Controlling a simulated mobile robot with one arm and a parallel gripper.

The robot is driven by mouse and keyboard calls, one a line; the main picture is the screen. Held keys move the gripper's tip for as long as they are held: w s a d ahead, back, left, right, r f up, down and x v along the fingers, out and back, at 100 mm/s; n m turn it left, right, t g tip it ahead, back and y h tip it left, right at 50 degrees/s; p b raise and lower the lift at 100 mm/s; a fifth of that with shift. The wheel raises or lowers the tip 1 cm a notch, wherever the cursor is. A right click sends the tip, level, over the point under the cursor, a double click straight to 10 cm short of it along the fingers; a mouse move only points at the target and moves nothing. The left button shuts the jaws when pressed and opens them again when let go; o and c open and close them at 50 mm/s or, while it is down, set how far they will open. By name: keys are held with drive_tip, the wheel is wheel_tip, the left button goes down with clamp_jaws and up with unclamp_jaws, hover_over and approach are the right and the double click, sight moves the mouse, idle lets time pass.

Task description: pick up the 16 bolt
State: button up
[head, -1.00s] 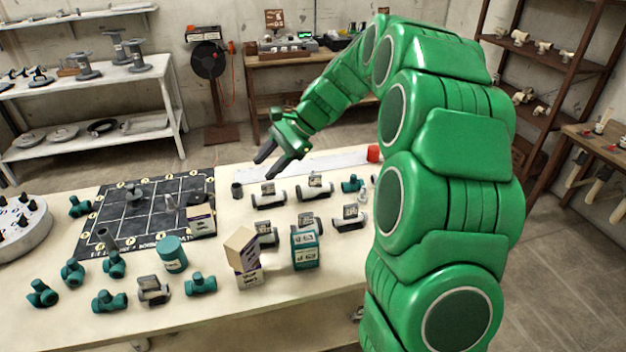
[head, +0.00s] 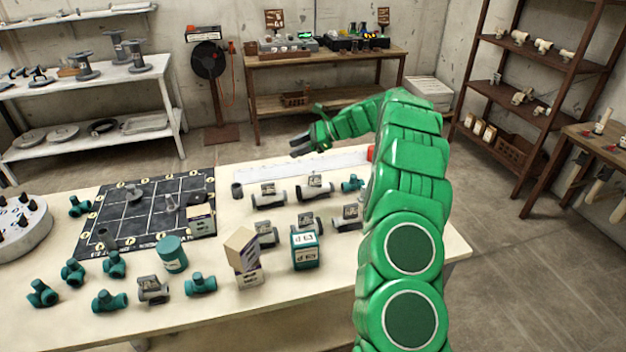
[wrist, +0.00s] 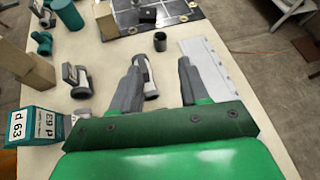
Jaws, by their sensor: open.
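I cannot make out which thing is the 16 bolt; no marking reading 16 is legible in either view. My gripper (head: 297,147) is open and empty, raised above the far side of the workbench (head: 330,310). In the wrist view its two dark fingers (wrist: 158,75) are spread apart. A grey pipe fitting with a label (wrist: 149,78) shows between and below them, partly hidden by the left finger. A small dark grey cup (wrist: 160,41) stands beyond the fingertips. It also shows in the head view (head: 237,190).
Several labelled grey fittings (head: 267,197) stand on the bench. A teal box (wrist: 40,126) marked d 63, a tan-and-white box (head: 243,258) and a teal can (head: 172,254) are nearer. A dark gridded mat (head: 120,222) lies left. A white strip (head: 270,178) runs along the back edge.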

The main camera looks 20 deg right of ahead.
sight(313, 172)
drive_tip(key=shift+w+d+f+m+t, duration=0.35)
drive_tip(key=shift+w+d+f+m, duration=0.45)
drive_tip(key=shift+d+f, duration=1.05)
drive_tip(key=shift+w+d+f+m+t, duration=0.5)
drive_tip(key=shift+w+d+f, duration=0.7)
drive_tip(key=shift+f, duration=1.2)
drive_tip(key=shift+w+d+f+m+t, duration=0.25)
drive_tip(key=shift+w+d+f+m, duration=0.55)
drive_tip(key=shift+d+f, duration=1.05)
drive_tip(key=f, duration=0.3)
drive_tip(key=shift+w+a, duration=0.1)
drive_tip(key=shift+a, duration=0.2)
drive_tip(key=shift+x, duration=1.1)
drive_tip(key=shift+w+a+y, duration=0.2)
drive_tip(key=shift+a+y, duration=0.1)
drive_tip(key=shift+a, duration=0.05)
drive_tip(key=shift+c, duration=0.3)
clamp_jaws()
